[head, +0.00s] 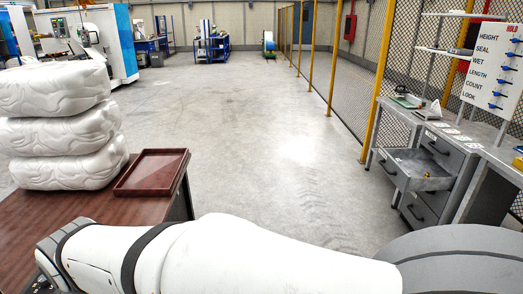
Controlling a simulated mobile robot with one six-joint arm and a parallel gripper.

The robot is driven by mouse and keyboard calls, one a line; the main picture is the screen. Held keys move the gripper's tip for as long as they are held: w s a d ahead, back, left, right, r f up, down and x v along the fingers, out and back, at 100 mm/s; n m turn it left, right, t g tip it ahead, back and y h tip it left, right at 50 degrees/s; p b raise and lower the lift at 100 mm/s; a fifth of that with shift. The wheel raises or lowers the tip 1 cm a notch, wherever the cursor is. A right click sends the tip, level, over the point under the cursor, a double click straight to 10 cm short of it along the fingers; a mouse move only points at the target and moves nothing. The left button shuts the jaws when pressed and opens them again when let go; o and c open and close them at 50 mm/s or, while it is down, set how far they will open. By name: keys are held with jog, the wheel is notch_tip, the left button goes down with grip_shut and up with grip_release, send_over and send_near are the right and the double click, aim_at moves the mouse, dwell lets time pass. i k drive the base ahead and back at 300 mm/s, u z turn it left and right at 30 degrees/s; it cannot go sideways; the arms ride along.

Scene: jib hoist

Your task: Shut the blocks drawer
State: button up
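A grey metal drawer (428,184) stands pulled out from the grey workbench cabinet (462,160) at the right. Some small things lie inside it, too small to name. A closed drawer front with a dark handle (437,147) shows just above it, and another handle (416,212) shows below. I cannot read a label that marks the blocks drawer. My white arm crosses the bottom of the view, away from the drawer. My gripper is outside the picture.
A brown table (60,222) at the left holds stacked white wrapped bundles (65,125) and an empty-looking brown tray (153,173). A yellow-post mesh fence (345,75) runs behind the workbench. The grey floor (260,130) between table and bench is clear. A lettered board (495,75) stands on the bench.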

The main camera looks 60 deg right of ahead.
aim_at(418, 162)
jog(key=z, duration=3.3)
jog(key=i, duration=2.55)
jog(key=u, duration=0.55)
jog(key=i, duration=0.35)
jog(key=u, duration=0.5)
jog(key=k, duration=0.75)
jog(key=u, duration=0.15)
